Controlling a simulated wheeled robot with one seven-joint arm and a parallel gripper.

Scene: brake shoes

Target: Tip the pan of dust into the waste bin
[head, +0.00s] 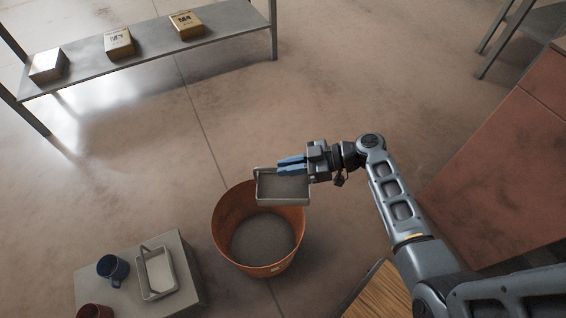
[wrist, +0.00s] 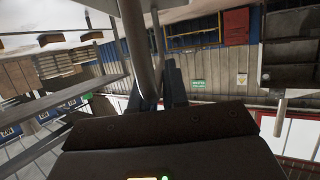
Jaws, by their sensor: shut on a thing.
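My gripper (head: 284,166) has blue fingers shut on the handle of a grey pan (head: 283,203). The pan hangs above the far right part of the orange waste bin (head: 222,228), its open side facing the head camera. A grey surface shows inside it; I cannot tell dust from bare floor. The bin stands upright on the floor with a grey bottom or contents, partly hidden by the pan. In the wrist view, a grey bar (wrist: 133,40), likely the handle, runs between the fingers (wrist: 160,88).
A grey stand (head: 105,298) at lower left holds a blue mug (head: 113,269), a red mug (head: 95,311) and a handled tray (head: 158,272). A shelf (head: 85,65) with boxes stands at the back left. A reddish cabinet (head: 510,160) is at right. Open floor surrounds the bin's far side.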

